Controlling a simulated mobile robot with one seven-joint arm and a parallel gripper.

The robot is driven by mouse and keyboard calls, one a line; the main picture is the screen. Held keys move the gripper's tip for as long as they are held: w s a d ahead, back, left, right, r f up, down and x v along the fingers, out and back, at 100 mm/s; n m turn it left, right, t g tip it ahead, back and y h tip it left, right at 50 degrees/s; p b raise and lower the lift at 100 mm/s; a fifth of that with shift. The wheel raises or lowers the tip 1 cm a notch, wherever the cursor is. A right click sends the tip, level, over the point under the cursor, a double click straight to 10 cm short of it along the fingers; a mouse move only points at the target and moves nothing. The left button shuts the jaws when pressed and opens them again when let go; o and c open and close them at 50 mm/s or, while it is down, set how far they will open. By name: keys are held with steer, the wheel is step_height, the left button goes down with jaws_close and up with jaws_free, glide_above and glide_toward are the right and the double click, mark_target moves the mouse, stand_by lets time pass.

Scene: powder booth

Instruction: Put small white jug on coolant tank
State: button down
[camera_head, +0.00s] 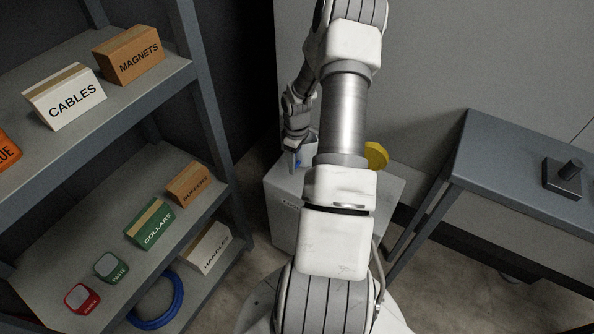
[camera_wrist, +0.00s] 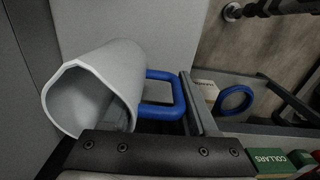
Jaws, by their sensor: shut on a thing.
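The small white jug (camera_wrist: 110,80) has a blue handle (camera_wrist: 165,88) and fills the left of the wrist view, with its open mouth facing the camera. My gripper (camera_wrist: 160,105) is shut on the jug at its handle side; the exact contact is partly hidden. In the head view my gripper (camera_head: 294,158) and the jug (camera_head: 310,150) are at the back left of the coolant tank (camera_head: 285,225), a pale box with a yellow cap (camera_head: 376,155). My arm hides the middle of the tank's top. I cannot tell whether the jug touches the tank.
A grey shelf rack (camera_head: 190,70) at left holds several labelled boxes, including a green COLLARS box (camera_head: 150,224). A blue ring (camera_head: 160,305) is low in the rack. A grey table (camera_head: 520,155) with a dark fixture (camera_head: 565,178) stands right of the tank.

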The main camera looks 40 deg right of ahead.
steer(key=shift+f+b, duration=0.45)
steer(key=shift+f, duration=1.45)
steer(key=shift+f, duration=0.15)
steer(key=shift+c, duration=0.8)
jaws_free()
step_height(320, 180, up, 12)
steer(key=p, duration=0.3)
steer(key=shift+s, duration=0.1)
